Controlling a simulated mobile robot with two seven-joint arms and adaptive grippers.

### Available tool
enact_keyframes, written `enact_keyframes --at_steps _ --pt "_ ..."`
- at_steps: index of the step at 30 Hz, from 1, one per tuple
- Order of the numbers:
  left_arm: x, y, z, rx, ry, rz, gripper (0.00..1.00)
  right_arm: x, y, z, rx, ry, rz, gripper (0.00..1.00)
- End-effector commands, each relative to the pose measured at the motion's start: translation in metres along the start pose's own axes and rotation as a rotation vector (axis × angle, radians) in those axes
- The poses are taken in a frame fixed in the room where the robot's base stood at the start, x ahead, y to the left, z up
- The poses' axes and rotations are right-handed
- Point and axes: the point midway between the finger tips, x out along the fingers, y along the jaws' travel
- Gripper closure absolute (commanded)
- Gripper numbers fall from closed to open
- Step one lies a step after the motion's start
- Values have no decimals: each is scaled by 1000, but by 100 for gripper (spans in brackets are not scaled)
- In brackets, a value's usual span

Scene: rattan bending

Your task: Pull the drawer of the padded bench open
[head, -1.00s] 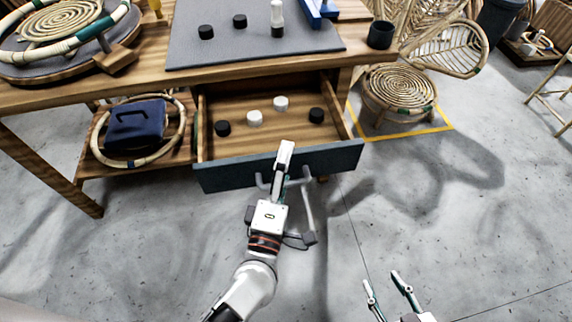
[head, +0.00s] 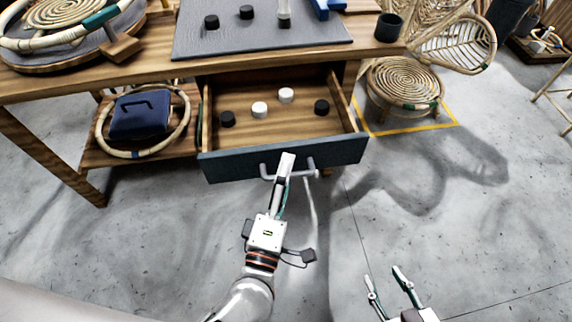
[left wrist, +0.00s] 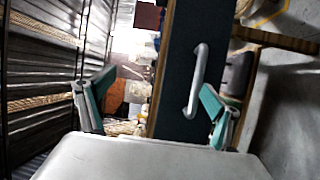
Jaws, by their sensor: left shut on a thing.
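The padded bench (head: 420,50) is a wooden workbench with a grey mat (head: 240,42) on top. Its drawer (head: 282,163) stands pulled out under the top, with a dark blue-grey front and a pale bar handle (head: 309,164). Black and white round pieces lie inside the drawer. My left gripper (head: 287,160) is at the handle, shut on it, and its fingers hide the handle's middle. In the left wrist view, the handle (left wrist: 198,75) shows between the teal-padded fingers, nearer the right one. My right gripper (head: 384,275) is open and empty, low over the floor.
A blue box (head: 140,115) and a rattan ring sit on the shelf left of the drawer. A rattan stool (head: 403,85) stands right of the bench inside a yellow floor line. The grey floor in front of the drawer is clear.

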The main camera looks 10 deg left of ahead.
Motion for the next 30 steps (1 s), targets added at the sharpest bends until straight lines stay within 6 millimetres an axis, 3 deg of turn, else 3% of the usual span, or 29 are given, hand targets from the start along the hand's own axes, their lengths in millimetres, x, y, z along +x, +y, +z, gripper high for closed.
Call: enact_keyframes --at_steps 1,2,3,4,19,30 --pt "2 15 -1 -3 4 27 34 0 1 -3 -1 5 2 60" --pt "0 15 -1 -4 5 26 47 0 1 -3 -1 4 1 60" --pt "-3 14 -1 -3 5 24 66 0 0 -2 0 2 1 60" --pt "-5 12 -1 -3 4 23 72 0 0 0 0 1 0 60" --pt "-39 3 -2 -2 4 9 72 1 -2 6 4 -7 -3 60" --pt "-43 2 -2 -3 4 9 72 1 -2 5 5 -7 -3 60"
